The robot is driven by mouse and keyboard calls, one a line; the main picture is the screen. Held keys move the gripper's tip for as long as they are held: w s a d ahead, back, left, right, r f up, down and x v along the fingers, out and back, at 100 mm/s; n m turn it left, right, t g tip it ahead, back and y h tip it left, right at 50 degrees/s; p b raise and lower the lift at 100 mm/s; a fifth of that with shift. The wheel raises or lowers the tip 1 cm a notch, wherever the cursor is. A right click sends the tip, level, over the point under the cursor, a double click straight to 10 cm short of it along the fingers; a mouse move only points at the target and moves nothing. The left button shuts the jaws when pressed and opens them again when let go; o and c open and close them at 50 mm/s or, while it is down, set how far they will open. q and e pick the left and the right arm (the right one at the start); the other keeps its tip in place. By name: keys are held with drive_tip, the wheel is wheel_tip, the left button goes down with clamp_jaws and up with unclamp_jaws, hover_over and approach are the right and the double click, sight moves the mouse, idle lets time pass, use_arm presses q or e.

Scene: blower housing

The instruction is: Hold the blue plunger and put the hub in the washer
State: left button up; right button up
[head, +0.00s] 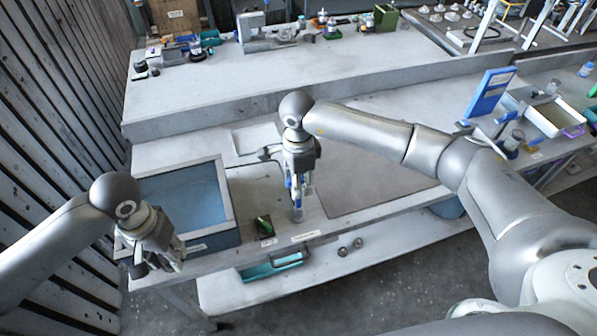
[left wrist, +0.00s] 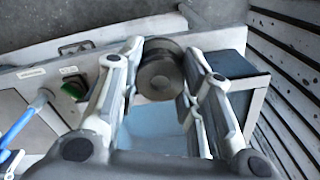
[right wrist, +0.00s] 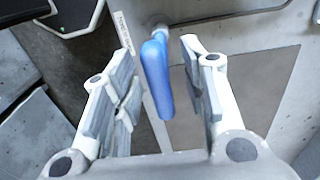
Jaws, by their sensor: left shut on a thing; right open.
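The washer is a grey-rimmed basin (head: 228,192) with blue liquid at the left of the bench. My left gripper (head: 160,262) is by the washer's front left corner. In the left wrist view its fingers are shut on the hub (left wrist: 160,75), a dark round metal part, with the blue basin behind it. The hub is hard to make out in the head view. The blue plunger (right wrist: 155,78) stands between the fingers of my right gripper (right wrist: 150,95), which is open around it. It also shows at the left of the left wrist view (left wrist: 25,118).
A green button box (head: 264,226) sits right of the washer on the bench's front edge. A teal tray (head: 272,266) and two small metal parts (head: 350,246) are on the lower shelf. Clutter lines the raised back bench (head: 240,85). A blue panel (head: 489,95) stands at the right.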

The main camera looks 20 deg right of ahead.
clamp_jaws()
idle(0.3)
drive_tip(key=shift+f, duration=0.15)
